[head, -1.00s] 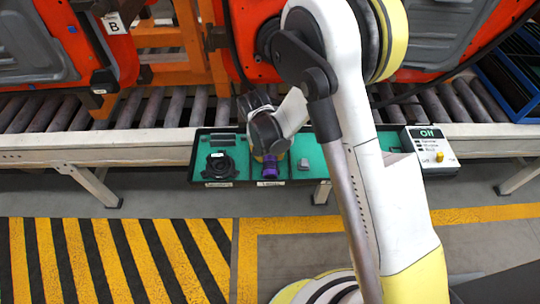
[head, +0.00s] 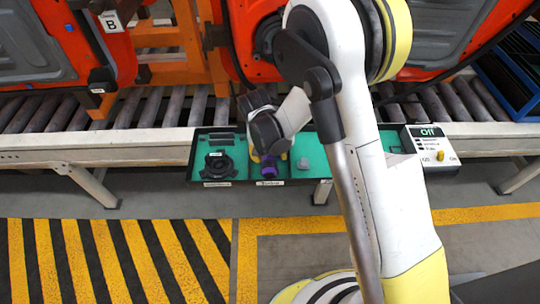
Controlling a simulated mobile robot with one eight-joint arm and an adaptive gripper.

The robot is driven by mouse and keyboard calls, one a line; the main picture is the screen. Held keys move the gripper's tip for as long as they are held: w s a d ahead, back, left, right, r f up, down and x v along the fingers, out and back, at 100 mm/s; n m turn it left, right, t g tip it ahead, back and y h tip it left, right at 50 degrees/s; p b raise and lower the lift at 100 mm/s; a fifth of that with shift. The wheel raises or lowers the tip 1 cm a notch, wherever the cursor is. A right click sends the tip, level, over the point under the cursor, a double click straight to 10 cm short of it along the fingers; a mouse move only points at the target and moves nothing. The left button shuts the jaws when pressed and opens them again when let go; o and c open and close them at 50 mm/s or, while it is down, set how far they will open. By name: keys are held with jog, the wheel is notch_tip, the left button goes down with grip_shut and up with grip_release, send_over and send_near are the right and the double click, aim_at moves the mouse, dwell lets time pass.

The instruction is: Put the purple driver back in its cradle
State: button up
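The purple driver (head: 268,162) shows as a small purple piece just below my gripper (head: 268,150), over the middle part of the green tray (head: 306,150). My gripper points down at the driver, and its dark body and the pale wrist hide the driver's upper part. Yellow parts show on both sides of the purple piece. Whether the fingers are closed on it cannot be told. The cradle is not clearly visible under the gripper. A white label (head: 270,183) is on the tray's front edge below the driver.
A black round item (head: 218,163) lies in the tray's left part, and a small grey block (head: 303,163) lies right of the driver. A control box (head: 430,150) stands right of the tray. Red door panels (head: 122,60) and the roller conveyor (head: 60,112) are behind.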

jog(key=shift+a, duration=0.15)
jog(key=shift+a+r, duration=0.1)
jog(key=shift+r, duration=0.05)
jog(key=r, duration=0.3)
jog(key=a+r, duration=0.1)
jog(key=r, duration=0.3)
jog(key=s+r, duration=0.1)
jog(key=r, duration=0.3)
jog(key=shift+a+r, duration=0.25)
jog(key=s+d+r+t+y, duration=0.1)
jog(key=s+d+r+t, duration=0.5)
jog(key=s+d+r, duration=1)
jog(key=shift+s+d+y, duration=0.4)
jog(key=shift+s+d, duration=0.05)
jog(key=shift+d, duration=0.15)
